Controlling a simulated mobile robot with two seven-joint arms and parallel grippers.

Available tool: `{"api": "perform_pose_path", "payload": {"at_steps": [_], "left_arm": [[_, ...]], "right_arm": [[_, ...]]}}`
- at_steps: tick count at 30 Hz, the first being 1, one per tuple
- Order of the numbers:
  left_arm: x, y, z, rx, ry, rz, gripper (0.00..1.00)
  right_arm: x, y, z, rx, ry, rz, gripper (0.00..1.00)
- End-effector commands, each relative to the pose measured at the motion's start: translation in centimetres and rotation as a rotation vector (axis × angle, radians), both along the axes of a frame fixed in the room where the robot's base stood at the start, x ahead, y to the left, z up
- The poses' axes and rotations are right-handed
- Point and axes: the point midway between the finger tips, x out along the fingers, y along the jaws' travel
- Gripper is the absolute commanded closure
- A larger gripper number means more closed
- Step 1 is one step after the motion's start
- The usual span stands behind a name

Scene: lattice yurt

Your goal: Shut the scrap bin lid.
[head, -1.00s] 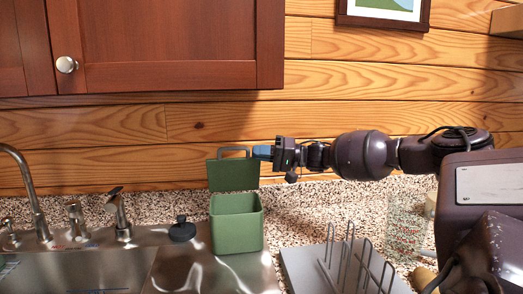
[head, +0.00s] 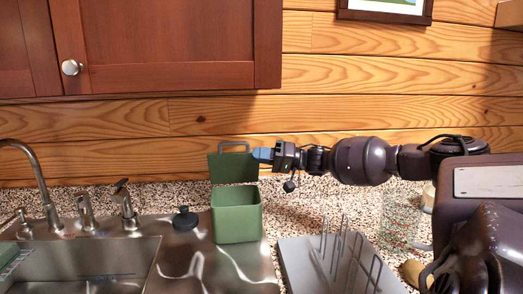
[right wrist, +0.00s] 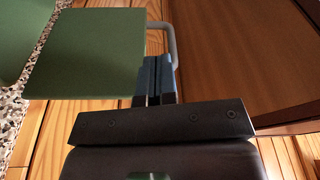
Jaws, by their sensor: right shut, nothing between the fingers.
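The green scrap bin (head: 237,222) stands on the metal drainboard right of the sink. Its green lid (head: 233,168) stands open, upright at the bin's back edge, with a grey loop handle (head: 234,146) on its top edge. My right gripper (head: 260,155) is shut and empty, its blue fingers at the lid's right edge near the handle. In the right wrist view the shut fingers (right wrist: 152,80) are beside the lid (right wrist: 85,55) and the handle (right wrist: 172,45); I cannot tell whether they touch. My left gripper is not in view.
A sink (head: 85,268) with taps lies left of the bin, and a black stopper (head: 185,220) stands beside the bin. A grey dish rack (head: 310,265) and a glass jug (head: 400,220) stand to the right. A wooden cabinet (head: 170,45) hangs above.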

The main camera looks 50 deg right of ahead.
Motion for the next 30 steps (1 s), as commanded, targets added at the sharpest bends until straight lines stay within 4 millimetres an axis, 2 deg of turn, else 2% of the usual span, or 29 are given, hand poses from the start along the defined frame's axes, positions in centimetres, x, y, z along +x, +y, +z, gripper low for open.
{"api": "perform_pose_path", "payload": {"at_steps": [5, 15, 30], "left_arm": [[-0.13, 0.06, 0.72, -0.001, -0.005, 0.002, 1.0], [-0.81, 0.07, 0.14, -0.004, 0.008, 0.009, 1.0], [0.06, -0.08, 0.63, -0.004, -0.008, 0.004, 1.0]], "right_arm": [[-0.38, 0.3, -0.08, -0.021, -0.028, 0.001, 1.0], [-0.36, 0.32, -0.36, -0.024, -0.029, 0.0, 1.0], [-0.36, 0.3, -0.33, -0.024, -0.029, 0.0, 1.0]]}}
